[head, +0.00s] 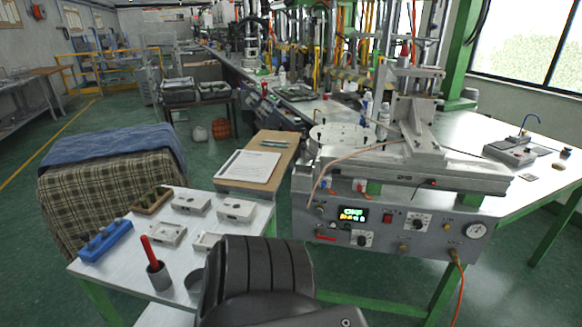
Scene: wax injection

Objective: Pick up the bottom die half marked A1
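Several light grey metal die halves lie on a small white-topped table (120,268) at the lower left in the head view. Two are in the back row, a left one (191,203) and a right one (237,210). Two are in front of them, a left one (167,234) and a right one (205,242). The front right one is close to a black link of my own arm, which hides part of the table. The A1 mark is too small to read on any of them. Neither of my grippers shows.
The table also holds a blue rack (105,243), a wooden tray (152,201) and a grey cup (158,276) with a red-handled tool. A clipboard with paper (248,167) lies behind. The wax injection machine (395,215) stands to the right. A cloth-covered bin (110,185) is at left.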

